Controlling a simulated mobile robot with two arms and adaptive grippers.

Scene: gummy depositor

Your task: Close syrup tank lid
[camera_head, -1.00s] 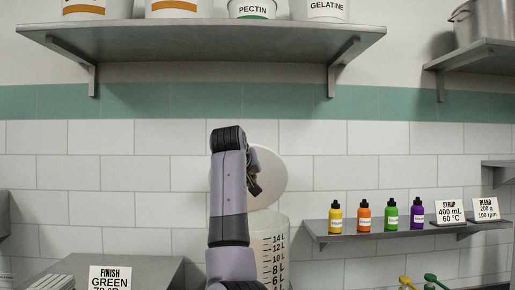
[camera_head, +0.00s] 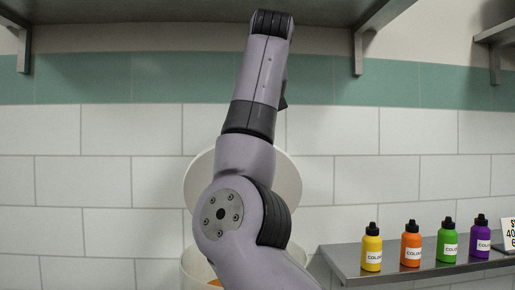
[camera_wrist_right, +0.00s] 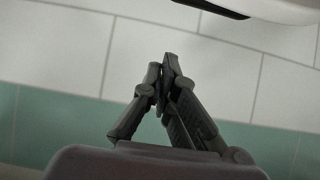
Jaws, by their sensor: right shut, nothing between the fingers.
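The syrup tank lid (camera_head: 291,186) is a round, pale disc standing raised behind my right arm in the head view. The arm covers its middle. Below it, the pale wall of the syrup tank (camera_head: 188,272) shows beside the arm, and most of the tank is hidden or out of frame. My right gripper (camera_wrist_right: 163,72) is shut and empty in the right wrist view, its fingertips together against the tiled wall. A white rounded edge (camera_wrist_right: 290,8) at the top of that view is apart from the fingers; it may be the lid. My left gripper is not in view.
A grey shelf (camera_head: 390,272) at the right holds yellow (camera_head: 372,248), orange (camera_head: 411,245), green (camera_head: 447,243) and purple (camera_head: 480,238) colour bottles and a card. A wall shelf (camera_head: 180,10) runs above my arm. The tiled wall is behind the tank.

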